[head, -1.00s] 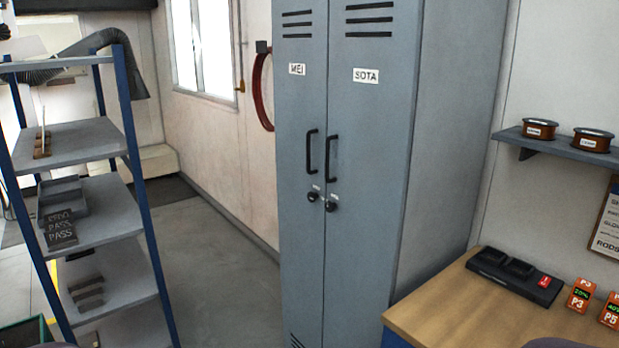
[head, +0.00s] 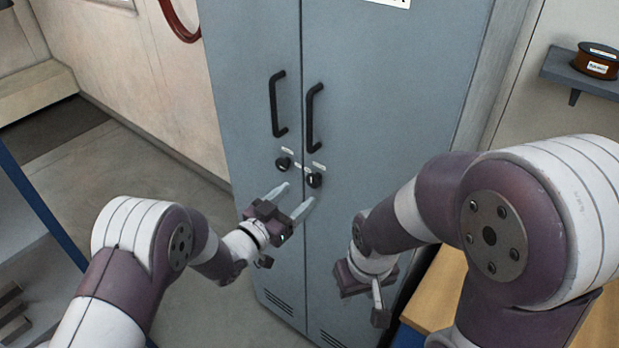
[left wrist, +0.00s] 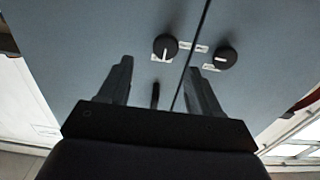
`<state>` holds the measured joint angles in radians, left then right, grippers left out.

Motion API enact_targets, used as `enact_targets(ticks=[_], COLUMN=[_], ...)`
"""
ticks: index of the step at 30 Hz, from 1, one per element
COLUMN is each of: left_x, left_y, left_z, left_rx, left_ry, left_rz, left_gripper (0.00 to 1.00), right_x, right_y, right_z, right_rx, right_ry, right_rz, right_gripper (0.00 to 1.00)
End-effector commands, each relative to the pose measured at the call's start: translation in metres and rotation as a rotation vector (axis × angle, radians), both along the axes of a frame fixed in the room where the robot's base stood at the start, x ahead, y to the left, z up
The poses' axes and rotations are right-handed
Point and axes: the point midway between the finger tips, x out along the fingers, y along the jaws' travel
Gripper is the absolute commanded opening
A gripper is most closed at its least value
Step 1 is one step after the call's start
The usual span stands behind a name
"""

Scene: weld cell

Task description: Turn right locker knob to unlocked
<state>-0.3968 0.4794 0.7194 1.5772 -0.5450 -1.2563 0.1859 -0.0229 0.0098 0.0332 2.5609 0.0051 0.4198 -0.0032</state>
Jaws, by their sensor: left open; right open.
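The right locker knob (head: 314,180) is a round black knob on the right door (head: 380,100), below its handle (head: 311,120). In the left wrist view, this knob (left wrist: 165,47) has a white mark that looks upright. My left gripper (head: 297,196) is open and empty, its pale fingers pointing at the doors just below the knobs. In the left wrist view its fingers (left wrist: 160,78) are apart, with the right knob beyond the gap, not between them. My right gripper (head: 376,300) is open, low in front of the right door; its fingers show poorly.
The left door's knob (head: 283,163) sits close beside; in the left wrist view its mark (left wrist: 222,59) looks level. Small white labels are by the knobs. A wooden bench (head: 438,285) stands right of the locker, a shelving rack (head: 35,240) at left.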

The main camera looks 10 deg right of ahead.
Motion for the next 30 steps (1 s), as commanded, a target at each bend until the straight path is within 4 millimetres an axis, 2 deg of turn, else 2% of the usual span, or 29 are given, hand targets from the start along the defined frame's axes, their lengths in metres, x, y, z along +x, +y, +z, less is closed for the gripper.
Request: enact_targets(ticks=[3,7,12,19,20,24,25,30], left_x=[0.017,0.030,0.038,0.038,0.038,0.038,0.038,0.038], left_y=[-0.022,-0.038,-0.047,-0.047,-0.047,-0.047,-0.047,-0.047], left_z=[0.003,0.002,0.001,0.000,0.000,0.000,0.000,0.000], left_rx=[0.000,0.001,0.002,0.002,0.002,0.002,0.002,-0.001], left_ry=[0.001,0.001,0.001,0.001,0.001,0.001,0.001,0.004], left_rz=[0.000,0.001,0.003,0.004,0.004,0.004,0.004,0.004], left_gripper=[0.64,0.64,0.64,0.64,0.61,0.15,0.10,0.10], right_x=[0.000,0.000,0.000,0.000,0.000,0.000,0.000,0.000], right_y=[0.000,0.000,0.000,0.000,0.000,0.000,0.000,0.000], right_z=[0.012,0.016,0.018,0.017,0.017,0.017,0.017,0.017], right_rx=[0.000,0.000,0.000,0.000,0.000,0.000,0.000,0.000], right_ry=[0.000,0.000,0.000,0.000,0.000,0.000,0.000,0.000], right_rz=[0.000,0.000,0.000,0.000,0.000,0.000,0.000,0.000], right_gripper=[0.43,0.43,0.43,0.43,0.43,0.43,0.43,0.43])
